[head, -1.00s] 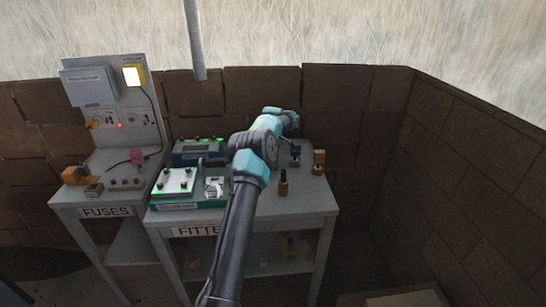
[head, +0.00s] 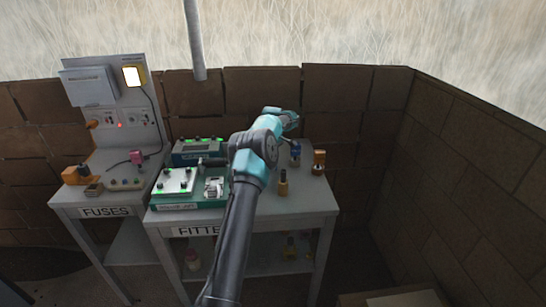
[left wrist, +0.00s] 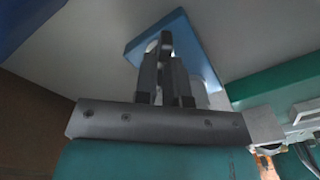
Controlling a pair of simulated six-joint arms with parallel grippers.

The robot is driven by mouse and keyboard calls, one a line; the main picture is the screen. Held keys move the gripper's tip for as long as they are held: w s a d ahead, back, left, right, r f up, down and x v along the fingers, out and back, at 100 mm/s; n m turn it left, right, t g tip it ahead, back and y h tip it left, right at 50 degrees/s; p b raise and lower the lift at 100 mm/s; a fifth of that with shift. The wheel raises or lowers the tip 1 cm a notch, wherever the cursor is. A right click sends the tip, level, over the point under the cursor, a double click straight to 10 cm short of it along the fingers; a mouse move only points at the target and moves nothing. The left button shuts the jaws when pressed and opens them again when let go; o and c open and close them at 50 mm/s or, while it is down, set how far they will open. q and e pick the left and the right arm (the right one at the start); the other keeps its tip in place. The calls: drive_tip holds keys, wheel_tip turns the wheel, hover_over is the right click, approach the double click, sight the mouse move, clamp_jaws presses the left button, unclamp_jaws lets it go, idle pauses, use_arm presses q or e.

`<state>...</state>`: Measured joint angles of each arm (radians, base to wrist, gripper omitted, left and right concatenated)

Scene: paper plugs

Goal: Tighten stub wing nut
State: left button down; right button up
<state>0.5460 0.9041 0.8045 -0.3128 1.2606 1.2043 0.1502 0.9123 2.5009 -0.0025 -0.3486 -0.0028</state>
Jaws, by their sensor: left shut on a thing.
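My left arm crosses the fitting table in the head view, and its gripper end (head: 290,120) is over the back of the table, with the fingertips hidden there. In the left wrist view my left gripper (left wrist: 167,65) is shut on a small dark grey upright part, probably the stub wing nut (left wrist: 165,43). The fingers cover most of it. It stands against a blue plate (left wrist: 200,48) with a pale round spot beside it. I cannot make out its wings or thread. My right gripper is in neither view.
A green-based box with a pale top (head: 175,183) and a blue box (head: 195,150) stand left of my arm. Small bottles stand to the right: yellow (head: 283,185), blue (head: 295,157) and orange-brown (head: 318,163). The front right of the tabletop (head: 305,203) is clear.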

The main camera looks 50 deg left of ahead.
use_arm(q)
drive_tip(key=m, duration=0.7)
drive_tip(key=shift+m, duration=0.3)
drive_tip(key=m, duration=0.4)
drive_tip(key=shift+m, duration=0.3)
drive_tip(key=m, duration=0.3)
drive_tip(key=shift+m, duration=0.3)
drive_tip(key=m, duration=1.1)
drive_tip(key=c, duration=1.7)
unclamp_jaws()
clamp_jaws()
